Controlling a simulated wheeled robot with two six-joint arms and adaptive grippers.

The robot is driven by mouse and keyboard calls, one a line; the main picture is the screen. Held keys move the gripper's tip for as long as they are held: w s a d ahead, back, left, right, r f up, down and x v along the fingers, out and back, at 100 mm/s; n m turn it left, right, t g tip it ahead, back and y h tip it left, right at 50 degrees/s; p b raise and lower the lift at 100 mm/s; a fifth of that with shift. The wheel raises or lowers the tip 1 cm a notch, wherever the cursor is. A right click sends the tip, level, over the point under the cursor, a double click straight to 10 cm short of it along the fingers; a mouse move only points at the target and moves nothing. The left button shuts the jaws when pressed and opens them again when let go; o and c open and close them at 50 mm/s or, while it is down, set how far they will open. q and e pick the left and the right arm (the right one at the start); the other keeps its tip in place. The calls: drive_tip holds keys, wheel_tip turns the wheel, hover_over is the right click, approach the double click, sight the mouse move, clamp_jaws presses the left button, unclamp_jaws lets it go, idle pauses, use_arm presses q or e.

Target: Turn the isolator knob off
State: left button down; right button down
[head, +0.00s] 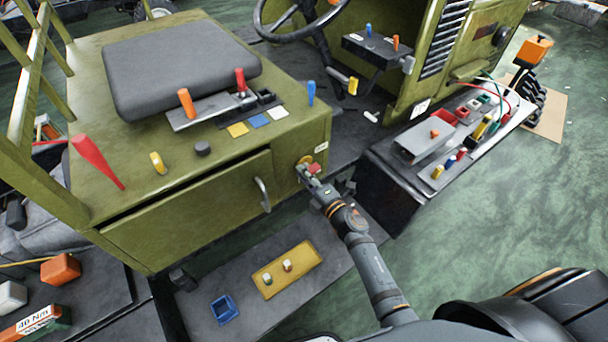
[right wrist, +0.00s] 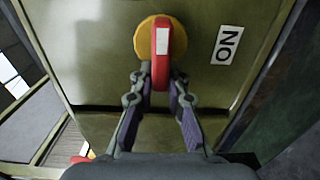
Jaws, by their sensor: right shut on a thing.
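The isolator knob (right wrist: 161,60) is a red bar with a white mark on a yellow round plate (right wrist: 145,37). In the right wrist view the bar stands upright in the picture, and an "ON" label (right wrist: 226,45) is to its right. In the head view the knob (head: 314,169) is on the side of the olive chassis box near its right corner. My right gripper (right wrist: 160,78) is shut on the knob, with one finger on each side of the red bar. It also shows in the head view (head: 311,174). My left gripper is not in view.
The olive box (head: 130,232) has a panel with a grey handle (head: 262,194) left of the knob. A grey step (head: 330,238) below carries a yellow tray (head: 306,259) and a blue box (head: 223,309). A black side box (head: 385,190) stands to the right.

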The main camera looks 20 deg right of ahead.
drive_tip(key=c, duration=1.3)
unclamp_jaws()
drive_tip(key=shift+s, duration=0.1)
drive_tip(key=v, duration=1.2)
